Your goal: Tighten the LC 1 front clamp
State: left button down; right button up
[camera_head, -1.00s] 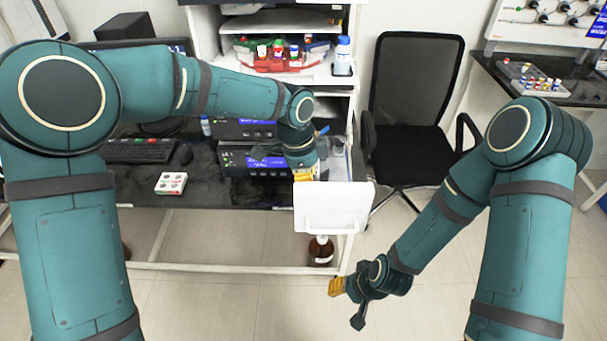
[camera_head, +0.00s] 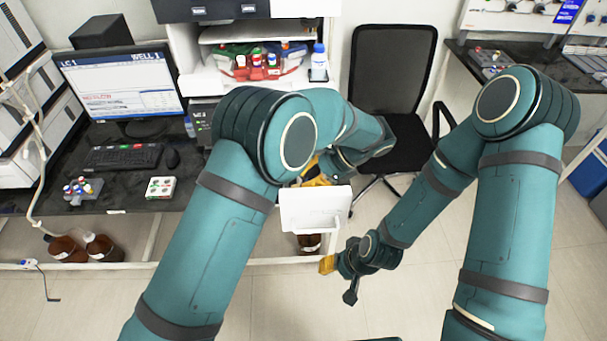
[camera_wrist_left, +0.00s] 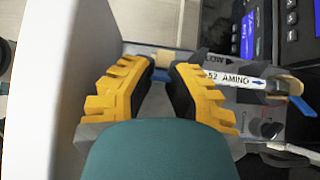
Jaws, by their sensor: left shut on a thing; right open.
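My left gripper (camera_head: 322,172) is behind the white door panel (camera_head: 315,209) in the head view, partly hidden by my arm. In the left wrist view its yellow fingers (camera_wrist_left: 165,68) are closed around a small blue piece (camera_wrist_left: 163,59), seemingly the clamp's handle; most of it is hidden. Just right of the fingers lies a column with a white label reading "AMINO" (camera_wrist_left: 237,79), with a blue fitting (camera_wrist_left: 302,106) at its right end. The clamp's body cannot be made out clearly. My right gripper (camera_head: 336,268) is open and empty, low above the floor.
The white panel stands close along the left of the wrist view (camera_wrist_left: 40,80). A dark instrument front with a lit display (camera_wrist_left: 250,35) is at the upper right. A monitor (camera_head: 120,82) marked LC 1 and a black chair (camera_head: 390,75) stand nearby. Floor around my right gripper is clear.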

pick_arm(q)
jog(key=shift+d+f+y+b, duration=0.1)
jog(key=shift+d+f+y, duration=0.15)
jog(key=shift+y, duration=0.5)
jog(key=shift+d+f+y+b, duration=0.15)
jog(key=shift+d+y, duration=0.1)
jog(key=shift+y, duration=0.45)
jog(key=shift+d+f+y+b, duration=0.15)
jog(key=shift+d+y, duration=0.1)
jog(key=shift+y, duration=0.5)
jog(key=c, duration=0.9)
grip_release()
jog(key=shift+o, duration=0.2)
notch_tip(320, 180, up, 10)
